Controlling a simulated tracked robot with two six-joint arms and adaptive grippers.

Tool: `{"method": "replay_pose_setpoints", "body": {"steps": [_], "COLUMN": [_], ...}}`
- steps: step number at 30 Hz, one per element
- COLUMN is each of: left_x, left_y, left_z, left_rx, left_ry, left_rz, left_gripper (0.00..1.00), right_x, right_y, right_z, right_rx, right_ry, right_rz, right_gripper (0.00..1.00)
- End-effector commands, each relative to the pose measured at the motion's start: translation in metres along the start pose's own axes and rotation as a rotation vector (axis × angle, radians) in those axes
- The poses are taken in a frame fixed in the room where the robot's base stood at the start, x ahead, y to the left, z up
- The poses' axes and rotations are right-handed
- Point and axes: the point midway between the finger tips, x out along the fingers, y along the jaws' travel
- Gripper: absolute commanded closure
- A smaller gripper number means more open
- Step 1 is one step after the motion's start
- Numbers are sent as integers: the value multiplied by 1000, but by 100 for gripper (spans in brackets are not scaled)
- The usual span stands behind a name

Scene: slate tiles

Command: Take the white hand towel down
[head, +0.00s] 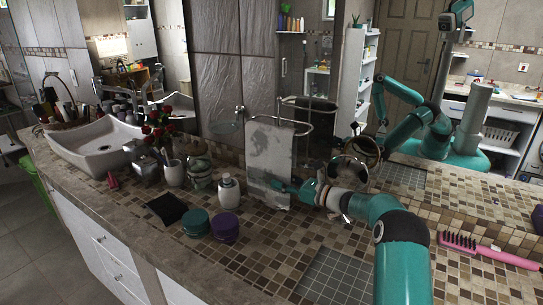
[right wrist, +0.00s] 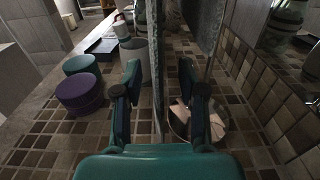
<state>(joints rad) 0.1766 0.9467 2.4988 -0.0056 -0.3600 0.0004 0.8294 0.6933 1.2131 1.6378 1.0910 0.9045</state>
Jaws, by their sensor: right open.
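The white hand towel (head: 268,160), with grey patches, hangs from a metal towel rack (head: 308,108) on the tiled counter in the middle of the head view. My right gripper (head: 279,187) is at the towel's lower right part. In the right wrist view, my right gripper (right wrist: 158,82) is open, with a finger on each side of a thin upright strip (right wrist: 156,45) that looks like the towel seen edge-on. The fingers look apart from it. Another grey hanging piece (right wrist: 203,22) shows at the upper right. My left gripper is not in view.
A white dispenser (head: 229,190), a teal jar (head: 196,222) and a purple jar (head: 225,227) stand left of the towel. A round mirror (head: 348,173) is by my right wrist. A pink brush (head: 490,252) lies at the right. The wall mirror reflects my arm. The front counter is mostly clear.

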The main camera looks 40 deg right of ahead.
Motion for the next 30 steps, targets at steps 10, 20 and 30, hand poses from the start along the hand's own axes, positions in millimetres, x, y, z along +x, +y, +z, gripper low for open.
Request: {"method": "replay_pose_setpoints", "body": {"steps": [10, 20, 30], "left_x": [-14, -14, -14], "left_y": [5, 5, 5], "left_z": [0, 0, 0], "left_rx": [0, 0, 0], "left_ry": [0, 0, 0], "left_rz": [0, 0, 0], "left_gripper": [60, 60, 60], "right_x": [39, 39, 38], "right_y": [2, 1, 1], "right_z": [-3, -4, -3], "right_rx": [1, 1, 0], "right_ry": [-1, 0, -2], "right_rz": [1, 1, 0], "right_gripper": [59, 81, 100]}}
